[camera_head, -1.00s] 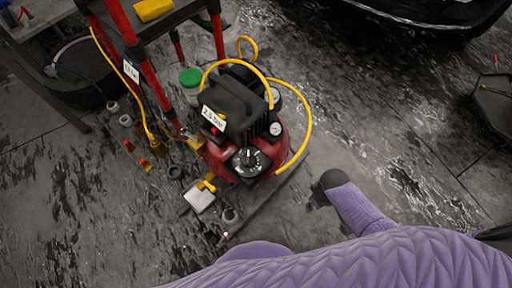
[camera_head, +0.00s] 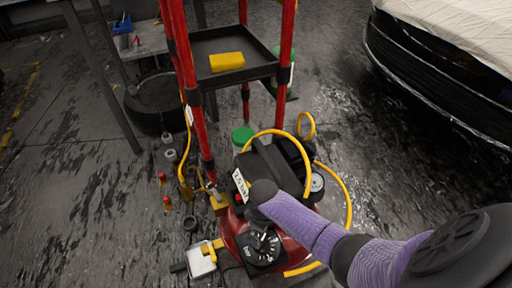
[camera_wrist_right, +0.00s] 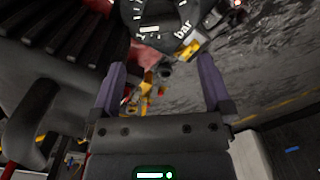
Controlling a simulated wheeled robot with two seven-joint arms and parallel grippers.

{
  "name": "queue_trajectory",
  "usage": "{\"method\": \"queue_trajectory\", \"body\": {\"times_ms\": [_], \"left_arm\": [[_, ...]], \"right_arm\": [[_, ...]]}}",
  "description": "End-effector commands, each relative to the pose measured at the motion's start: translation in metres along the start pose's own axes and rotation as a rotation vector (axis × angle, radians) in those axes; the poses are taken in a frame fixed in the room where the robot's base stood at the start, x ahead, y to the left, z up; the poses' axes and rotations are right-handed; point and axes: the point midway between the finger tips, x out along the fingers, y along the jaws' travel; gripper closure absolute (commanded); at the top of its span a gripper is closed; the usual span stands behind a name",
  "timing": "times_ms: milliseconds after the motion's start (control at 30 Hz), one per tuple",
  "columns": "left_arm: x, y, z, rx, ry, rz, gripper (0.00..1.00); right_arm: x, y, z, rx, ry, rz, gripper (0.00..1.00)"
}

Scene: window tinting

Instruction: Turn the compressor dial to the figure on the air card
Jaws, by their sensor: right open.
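The red compressor (camera_head: 290,250) with a black top stands on the floor, low in the head view. Its black dial (camera_head: 263,247) has white figures and a pale mark on the knob; the figure it points to is too small to tell. The dial (camera_wrist_right: 158,22) also shows at the top of the right wrist view, with "bar" on its face. The white air card (camera_head: 240,186) on the compressor appears to read 2.5 bar. My purple right arm reaches in from the right over the compressor. My right gripper (camera_wrist_right: 162,66) is open and empty, its fingers apart below the dial in the picture. My left gripper is out of view.
A yellow hose (camera_head: 347,196) loops around the compressor beside a round gauge (camera_head: 317,183). A red-posted cart with a yellow block (camera_head: 227,61) stands behind. A white-topped pedal (camera_head: 201,260) and small bottles lie to the left. A dark car (camera_head: 430,80) is at upper right.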

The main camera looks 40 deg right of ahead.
Motion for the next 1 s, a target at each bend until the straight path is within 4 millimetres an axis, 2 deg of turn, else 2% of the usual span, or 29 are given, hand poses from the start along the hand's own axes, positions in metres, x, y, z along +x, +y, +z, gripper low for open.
{"method": "queue_trajectory", "body": {"times_ms": [33,300,400,633,900,1000], "left_arm": [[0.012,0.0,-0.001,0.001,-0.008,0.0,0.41],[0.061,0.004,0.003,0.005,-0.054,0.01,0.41],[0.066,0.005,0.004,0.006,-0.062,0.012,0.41],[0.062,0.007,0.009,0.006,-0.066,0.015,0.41],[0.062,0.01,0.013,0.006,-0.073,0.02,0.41],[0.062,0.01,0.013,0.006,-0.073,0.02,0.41]], "right_arm": [[0.017,-0.001,0.001,0.0,-0.006,-0.004,0.0],[0.084,-0.002,0.003,0.0,-0.01,-0.006,0.0],[0.092,-0.001,0.002,0.0,-0.007,-0.003,0.0],[0.087,-0.001,0.001,0.0,-0.001,0.0,0.02],[0.087,-0.001,0.001,0.0,-0.001,-0.001,0.59],[0.087,-0.001,0.001,0.0,-0.001,-0.001,0.77]]}}
